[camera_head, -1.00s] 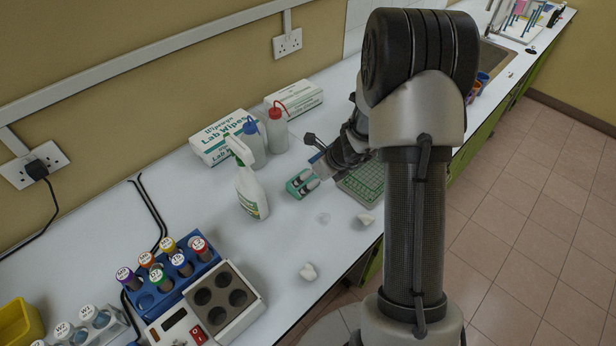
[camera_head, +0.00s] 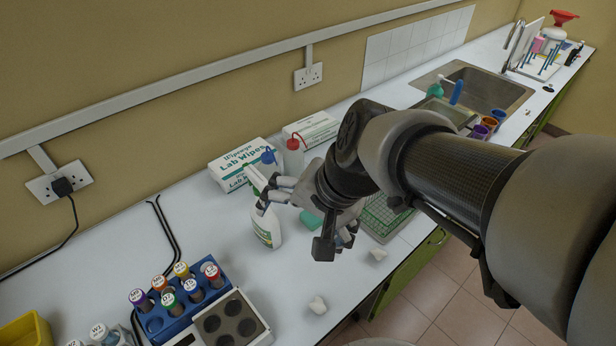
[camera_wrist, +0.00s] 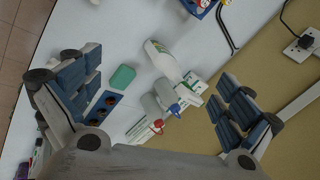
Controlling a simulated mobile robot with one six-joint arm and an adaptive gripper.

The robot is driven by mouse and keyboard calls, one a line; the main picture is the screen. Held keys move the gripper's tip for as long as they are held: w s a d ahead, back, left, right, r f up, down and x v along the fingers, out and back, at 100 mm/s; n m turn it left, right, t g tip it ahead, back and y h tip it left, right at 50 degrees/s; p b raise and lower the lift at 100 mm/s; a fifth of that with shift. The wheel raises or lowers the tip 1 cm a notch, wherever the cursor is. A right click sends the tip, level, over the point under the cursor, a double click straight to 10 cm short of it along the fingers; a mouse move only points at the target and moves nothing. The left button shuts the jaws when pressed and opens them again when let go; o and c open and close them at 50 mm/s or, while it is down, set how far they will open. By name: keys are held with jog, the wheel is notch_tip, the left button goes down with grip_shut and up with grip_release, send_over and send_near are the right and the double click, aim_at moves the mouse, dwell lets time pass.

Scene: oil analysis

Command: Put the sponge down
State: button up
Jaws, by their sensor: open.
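The green sponge (camera_head: 311,221) lies on the white bench, partly hidden behind my gripper in the head view. In the wrist view the sponge (camera_wrist: 121,78) shows whole, a small rounded green block lying between the lines of my fingers, nearer the left one. My gripper (camera_wrist: 160,72) is open with its blue-padded fingers spread wide and nothing between them. In the head view my gripper (camera_head: 312,212) hangs above the bench, apart from the sponge as far as I can tell.
A spray bottle (camera_head: 265,226) stands close left of my gripper. Wash bottles (camera_head: 293,158) and a Lab Wipes box (camera_head: 240,164) stand behind. A green mesh tray (camera_head: 380,218) lies to the right. A blue tube rack (camera_head: 160,322) is front left.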

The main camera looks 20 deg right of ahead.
jog(key=s+d+r+n+h, duration=0.2)
jog(key=s+d+n, duration=0.1)
jog(key=s+n, duration=0.5)
jog(key=shift+s+h, duration=0.4)
jog(key=shift+s, duration=0.55)
notch_tip(320, 180, down, 2)
jog(key=shift+f+b, duration=0.2)
jog(key=shift+b, duration=0.95)
jog(key=shift+c, duration=0.4)
